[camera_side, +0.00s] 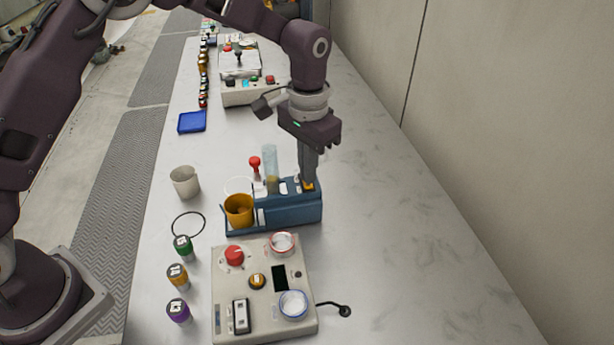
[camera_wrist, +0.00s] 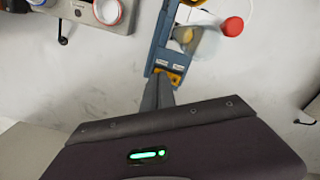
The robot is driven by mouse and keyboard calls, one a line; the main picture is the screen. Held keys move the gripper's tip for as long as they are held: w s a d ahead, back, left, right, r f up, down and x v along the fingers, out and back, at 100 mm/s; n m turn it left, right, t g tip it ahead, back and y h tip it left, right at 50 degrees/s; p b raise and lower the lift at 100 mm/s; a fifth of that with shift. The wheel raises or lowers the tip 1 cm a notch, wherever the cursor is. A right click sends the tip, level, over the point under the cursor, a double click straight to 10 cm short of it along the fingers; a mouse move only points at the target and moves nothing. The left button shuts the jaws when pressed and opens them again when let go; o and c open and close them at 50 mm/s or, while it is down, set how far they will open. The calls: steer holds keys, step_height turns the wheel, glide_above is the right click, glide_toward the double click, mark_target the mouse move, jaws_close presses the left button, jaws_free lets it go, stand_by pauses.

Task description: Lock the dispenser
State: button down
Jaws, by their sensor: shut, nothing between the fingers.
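The blue dispenser (camera_side: 290,210) stands on the marble counter, with an orange cup (camera_side: 238,212) at its left end and a clear upright tube (camera_side: 270,160) behind it. A small yellow-orange part (camera_side: 309,186) sits on its right end; this part also shows in the wrist view (camera_wrist: 173,76). My gripper (camera_side: 309,178) is shut and empty, pointing down right at the yellow part. In the wrist view the fingertips (camera_wrist: 158,78) reach the end of the blue body (camera_wrist: 158,45). Whether they touch the part I cannot tell. The fingers hide some of it.
A red-topped item (camera_side: 255,163) stands behind the dispenser. A control box (camera_side: 263,285) with a red knob is in front. A whitish cup (camera_side: 185,181), a black ring and several small jars (camera_side: 178,275) stand left. The counter to the right is clear.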

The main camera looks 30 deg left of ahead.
step_height(320, 180, up, 6)
stand_by(0.5)
steer(key=shift+r, duration=0.2)
